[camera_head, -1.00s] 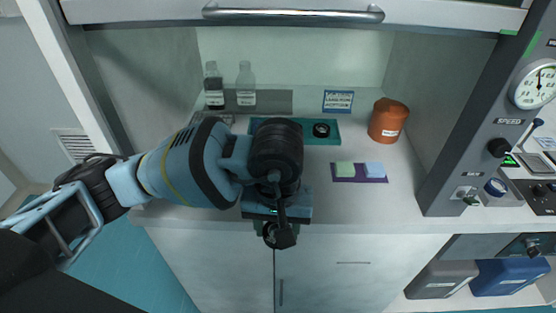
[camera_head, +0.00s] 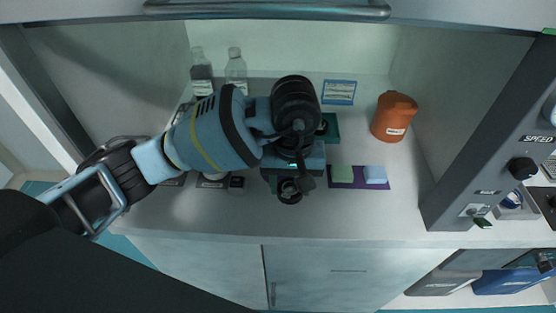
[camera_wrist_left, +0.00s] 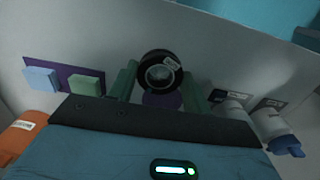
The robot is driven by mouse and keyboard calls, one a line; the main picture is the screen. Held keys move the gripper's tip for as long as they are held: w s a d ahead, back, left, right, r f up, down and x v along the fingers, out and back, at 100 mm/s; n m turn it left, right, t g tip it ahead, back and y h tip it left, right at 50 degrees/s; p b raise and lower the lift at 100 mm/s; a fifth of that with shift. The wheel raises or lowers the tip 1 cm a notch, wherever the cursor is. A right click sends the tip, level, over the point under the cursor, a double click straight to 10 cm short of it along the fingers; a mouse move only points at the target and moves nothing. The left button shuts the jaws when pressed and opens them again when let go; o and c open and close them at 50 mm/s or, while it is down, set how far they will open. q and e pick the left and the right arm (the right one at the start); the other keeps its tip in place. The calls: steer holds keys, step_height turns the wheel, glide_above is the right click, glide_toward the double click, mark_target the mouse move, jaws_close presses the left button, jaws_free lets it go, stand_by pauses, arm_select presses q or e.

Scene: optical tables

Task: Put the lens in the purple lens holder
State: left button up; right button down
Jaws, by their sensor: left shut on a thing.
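My left gripper (camera_head: 290,182) is over the front part of the bench top and is shut on the lens, a dark round ring (camera_head: 289,191). In the left wrist view the lens (camera_wrist_left: 160,72) sits between the two green fingers of the gripper (camera_wrist_left: 160,82). A purple rounded shape (camera_wrist_left: 161,99) shows just behind the lens between the fingers. It may be the purple lens holder, but most of it is hidden and I cannot tell whether the lens touches it. In the head view my gripper and wrist cover that spot. My right gripper is not in view.
Right of the gripper, a purple mat (camera_head: 382,184) bears a green block (camera_head: 342,173) and a light blue block (camera_head: 375,174). An orange jar (camera_head: 394,117) stands behind. Labelled items (camera_head: 212,181) stand on the left, and clear bottles (camera_head: 236,68) at the back. The front right is bare.

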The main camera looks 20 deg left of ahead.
arm_select(q)
steer(key=w+a, duration=0.1)
steer(key=w, duration=0.1)
steer(key=w+a, duration=0.2)
steer(key=w, duration=0.1)
steer(key=w+a+f, duration=0.1)
steer(key=w+a, duration=0.1)
steer(key=w, duration=0.1)
steer(key=shift+w+a, duration=0.15)
steer(key=shift+w, duration=0.1)
steer(key=shift+w+a+f, duration=0.15)
steer(key=shift+w, duration=0.1)
steer(key=shift+f, duration=1.8)
steer(key=o, duration=1)
steer(key=shift+p, duration=0.3)
step_height(320, 180, up, 12)
steer(key=shift+r, duration=0.2)
